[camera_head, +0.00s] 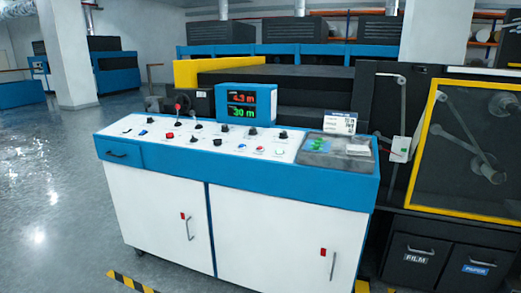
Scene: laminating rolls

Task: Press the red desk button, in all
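A blue and white control desk (150,215) stands in the middle of the head view. Its sloped white top carries several small knobs and buttons. A red button (169,135) shows on the left part of the top. Another small reddish button (259,149) shows right of the middle. Both are too small to tell whether they are pressed. Neither of my grippers is in view.
A display (248,112) reading about 4.3 m in red and 30 m in green stands behind the desk top. A dark tray (317,145) is at the desk's right. A yellow-framed machine (480,120) stands right. The floor (50,200) at left is clear.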

